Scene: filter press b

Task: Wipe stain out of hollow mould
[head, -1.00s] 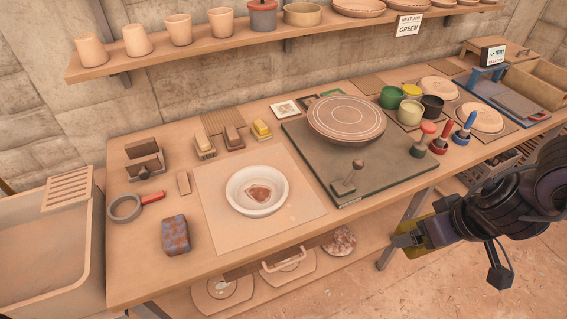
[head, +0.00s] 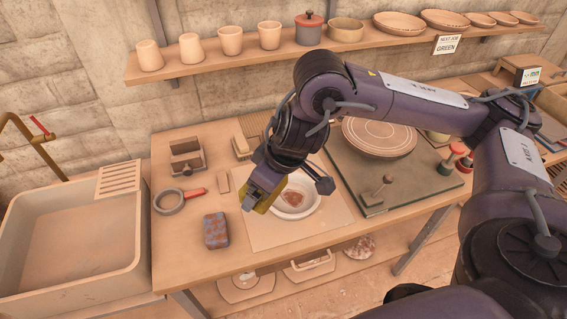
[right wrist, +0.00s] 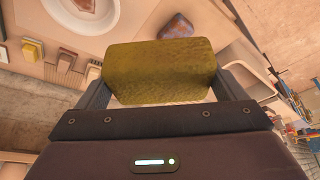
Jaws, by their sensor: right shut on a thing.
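The hollow mould (head: 313,207) is a round white dish on a pale square board. A brown stain (head: 293,198) shows on its inner floor. My right gripper (head: 263,187) is shut on an olive-yellow sponge (head: 257,200), held above the board just left of the mould. My arm hides the mould's upper left part. In the right wrist view the sponge (right wrist: 160,70) sits between both fingers, and part of the mould (right wrist: 72,22) shows beyond it at the upper left. My left gripper is not in view.
A mottled blue-brown block (head: 216,231) lies left of the board (head: 262,236). A sink (head: 75,240) adjoins the bench. A turntable (head: 380,137) is at the right.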

